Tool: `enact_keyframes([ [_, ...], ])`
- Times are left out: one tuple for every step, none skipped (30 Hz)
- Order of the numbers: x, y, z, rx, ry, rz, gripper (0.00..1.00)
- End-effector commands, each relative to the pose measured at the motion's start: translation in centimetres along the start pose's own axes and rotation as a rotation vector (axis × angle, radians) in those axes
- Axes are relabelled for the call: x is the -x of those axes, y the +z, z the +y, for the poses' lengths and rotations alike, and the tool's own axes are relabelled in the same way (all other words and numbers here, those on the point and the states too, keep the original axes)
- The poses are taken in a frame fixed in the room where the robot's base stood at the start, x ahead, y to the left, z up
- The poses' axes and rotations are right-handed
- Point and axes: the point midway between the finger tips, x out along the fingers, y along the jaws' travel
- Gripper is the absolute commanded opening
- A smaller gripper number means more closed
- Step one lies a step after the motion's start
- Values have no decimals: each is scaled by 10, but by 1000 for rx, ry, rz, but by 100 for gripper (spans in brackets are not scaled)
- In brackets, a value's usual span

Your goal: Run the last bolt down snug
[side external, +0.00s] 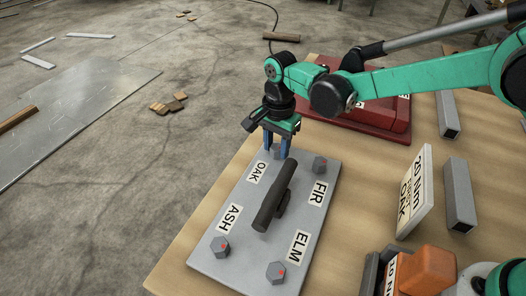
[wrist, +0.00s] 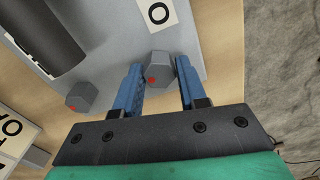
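A grey plate (side external: 230,190) lies on the wooden table with labels OAK (side external: 258,172), FIR (side external: 318,194), ASH (side external: 229,219) and ELM (side external: 299,246). Grey hex bolts with red marks sit by FIR (side external: 320,165), ASH (side external: 220,247) and ELM (side external: 276,272). My gripper (side external: 275,150) is low over the OAK corner, its blue fingers pointing down. In the wrist view a hex bolt head (wrist: 160,68) with a red mark lies between the open fingertips, with a small gap at the left finger. The side view hides this bolt. Another bolt (wrist: 82,97) shows to its left.
A dark bar handle (side external: 272,195) rises from the plate's middle. A white sign (side external: 415,192) reads 20 Nm and OAK. A red case (side external: 365,122) stands behind my gripper. Grey square tubes (side external: 459,195) and an orange block (side external: 427,268) are at right.

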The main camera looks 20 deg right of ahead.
Motion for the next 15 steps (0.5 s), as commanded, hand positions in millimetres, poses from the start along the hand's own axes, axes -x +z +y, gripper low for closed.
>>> enact_keyframes([
  [0, 0, 0, 0, -1, 1, 52],
  [0, 0, 0, 0, -1, 0, 60],
  [0, 0, 0, 0, 0, 0, 66],
  [0, 0, 0, 0, 0, 0, 66],
  [0, 0, 0, 0, 0, 0, 66],
  [0, 0, 0, 0, 0, 0, 66],
  [0, 0, 0, 0, 1, 0, 66],
  [0, 0, 0, 0, 1, -1, 66],
  [0, 0, 0, 1, 1, -1, 66],
  [0, 0, 0, 1, 1, -1, 66],
  [0, 0, 0, 1, 1, -1, 66],
  [2, 0, 0, 1, 1, -1, 66],
  [4, 0, 0, 1, 1, -1, 66],
  [6, 0, 0, 1, 1, -1, 66],
  [12, 0, 0, 1, 1, -1, 66],
])
